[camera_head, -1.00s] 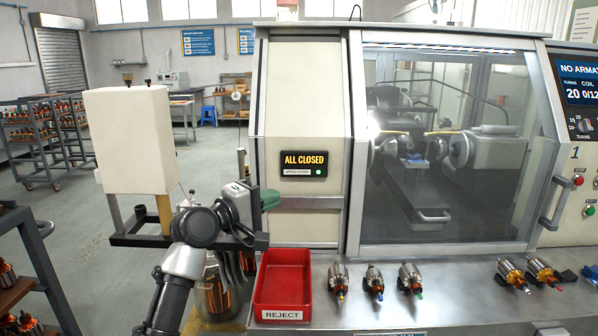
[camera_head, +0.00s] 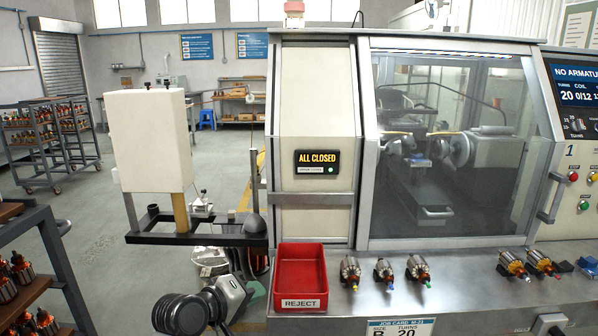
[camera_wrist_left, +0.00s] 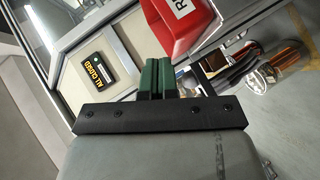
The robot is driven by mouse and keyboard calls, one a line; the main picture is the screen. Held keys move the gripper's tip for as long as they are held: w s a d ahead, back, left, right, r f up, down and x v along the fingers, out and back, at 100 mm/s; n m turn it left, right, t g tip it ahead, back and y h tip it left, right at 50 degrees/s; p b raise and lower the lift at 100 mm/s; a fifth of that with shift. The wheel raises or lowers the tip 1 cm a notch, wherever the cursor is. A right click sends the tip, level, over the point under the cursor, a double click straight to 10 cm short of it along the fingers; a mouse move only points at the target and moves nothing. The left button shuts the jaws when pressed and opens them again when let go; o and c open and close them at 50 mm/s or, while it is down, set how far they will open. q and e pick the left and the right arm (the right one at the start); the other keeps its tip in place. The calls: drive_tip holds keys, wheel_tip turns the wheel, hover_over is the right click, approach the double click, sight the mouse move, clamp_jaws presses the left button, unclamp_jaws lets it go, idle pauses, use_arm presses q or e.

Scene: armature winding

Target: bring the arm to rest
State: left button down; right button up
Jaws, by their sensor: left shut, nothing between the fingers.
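My left arm comes in at the bottom left of the head view. Its gripper (camera_head: 256,291) is low, just left of the red reject bin (camera_head: 301,278), and partly hard to make out there. In the left wrist view its two green fingers (camera_wrist_left: 157,72) are together with nothing between them. The reject bin (camera_wrist_left: 183,25) shows just beyond the fingertips in that view. I cannot tell how small the gap to it is. My right gripper is in neither view.
The winding machine's cover (camera_head: 448,150) is closed and its sign (camera_head: 317,162) reads ALL CLOSED. Several armatures (camera_head: 385,272) lie on the metal bench right of the bin. A black bracket (camera_head: 190,239) with a white box (camera_head: 149,140) stands above my left arm. A parts rack (camera_head: 38,240) is at far left.

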use_arm(q)
drive_tip(key=s+a+f+m+g+y, duration=0.3)
drive_tip(key=s+a+f+y, duration=0.1)
drive_tip(key=s+f, duration=0.9)
drive_tip(key=s+a+f+m+g+y, duration=0.2)
drive_tip(key=s+a+f+y, duration=0.15)
drive_tip(key=s, duration=0.75)
drive_tip(key=s+a+f+m+g+y, duration=0.2)
drive_tip(key=s+a+m, duration=0.15)
drive_tip(key=s, duration=0.75)
wheel_tip(320, 180, down, 25)
drive_tip(key=g, duration=0.1)
drive_tip(key=s+a+f+g, duration=0.1)
drive_tip(key=s+a+f, duration=0.2)
drive_tip(key=s+f, duration=1.3)
drive_tip(key=shift+s+f+g, duration=0.3)
drive_tip(key=shift+s+f, duration=0.05)
drive_tip(key=shift+s, duration=0.05)
drive_tip(key=shift+a, duration=0.1)
